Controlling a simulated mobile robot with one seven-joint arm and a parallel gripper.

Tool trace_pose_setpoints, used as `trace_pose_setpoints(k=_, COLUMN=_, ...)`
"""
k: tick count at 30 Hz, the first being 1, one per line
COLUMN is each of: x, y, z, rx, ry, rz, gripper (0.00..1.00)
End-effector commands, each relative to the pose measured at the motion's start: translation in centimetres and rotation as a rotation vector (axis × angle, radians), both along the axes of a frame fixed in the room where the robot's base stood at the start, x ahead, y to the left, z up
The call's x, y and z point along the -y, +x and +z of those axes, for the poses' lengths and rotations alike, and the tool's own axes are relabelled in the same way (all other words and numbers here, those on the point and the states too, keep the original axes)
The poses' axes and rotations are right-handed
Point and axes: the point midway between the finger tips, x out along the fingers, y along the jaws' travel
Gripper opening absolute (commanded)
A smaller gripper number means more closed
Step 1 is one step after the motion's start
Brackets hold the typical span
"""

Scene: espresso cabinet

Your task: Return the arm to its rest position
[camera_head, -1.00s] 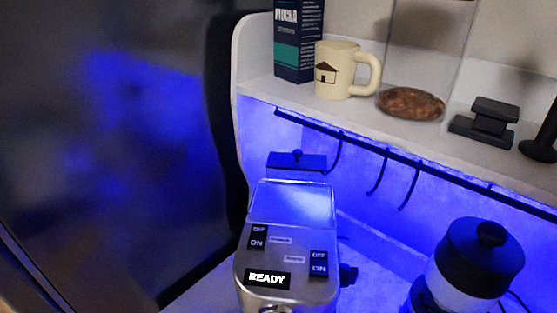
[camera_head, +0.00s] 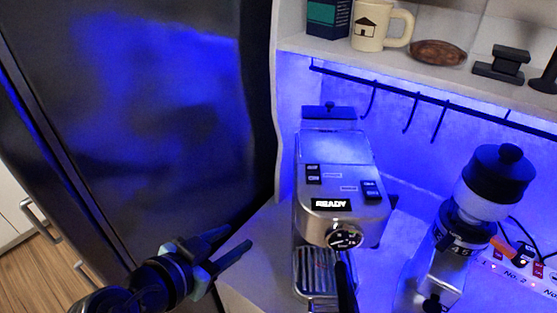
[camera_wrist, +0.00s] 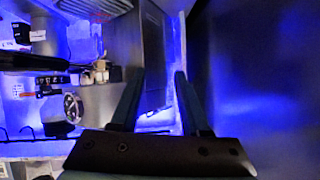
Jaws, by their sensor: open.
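My gripper (camera_head: 236,239) is in the lower left of the head view, in front of the dark panel and left of the espresso machine. Its two fingers are apart, with nothing between them. In the wrist view the open fingers (camera_wrist: 160,74) point up the picture. The silver espresso machine (camera_head: 340,186) stands on the counter, its display reading READY. A black handle hangs at its front. My gripper is apart from the machine in the head view.
A grinder (camera_head: 497,180) stands right of the machine. A shelf (camera_head: 410,62) above holds a cream mug (camera_head: 382,26), a dark box (camera_head: 328,16) and black items. Hooks hang from a rail (camera_head: 450,103). A tall dark panel (camera_head: 150,120) fills the left.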

Motion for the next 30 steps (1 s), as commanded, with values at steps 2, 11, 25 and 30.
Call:
trace_pose_setpoints(k=2, x=0.3, y=2.4, z=4.5, rx=0.089, ry=0.020, rz=0.103, gripper=0.46)
trace_pose_setpoints(k=11, x=3.5, y=4.1, z=26.2, rx=0.619, ry=-0.126, rz=0.415, gripper=0.46)
trace_pose_setpoints(k=25, x=8.4, y=-8.1, z=45.0, rx=1.216, ry=-0.501, rz=0.412, gripper=0.46)
trace_pose_setpoints(k=30, x=8.5, y=-8.5, z=45.3, rx=1.229, ry=-0.513, rz=0.409, gripper=0.46)
